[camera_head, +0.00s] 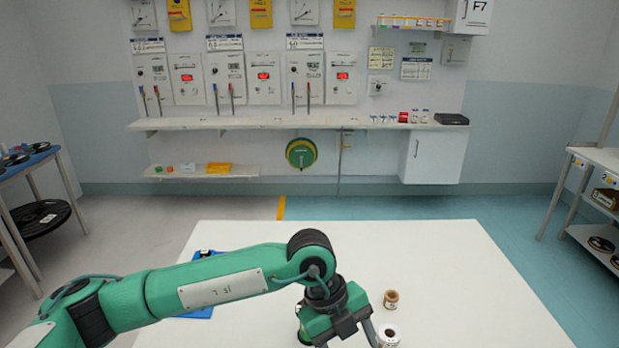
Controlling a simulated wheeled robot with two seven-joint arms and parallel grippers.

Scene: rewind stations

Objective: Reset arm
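My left arm comes in from the left over the white table (440,250), its forearm level and its wrist bent down. My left gripper (345,337) hangs over the front middle of the table. Its fingertips run to the bottom edge of the picture, so its opening and anything between the fingers cannot be made out. A small brown spool (391,299) stands on the table just right of the wrist. A white spool (389,335) stands in front of it, close to the right finger. My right arm and gripper are not in view.
A blue board or tray (203,311) lies partly hidden under my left arm. The table's right side and far middle are clear. A wall shelf (270,123) with panels above runs along the back. A blue-topped bench (28,160) stands left, a white rack (600,158) right.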

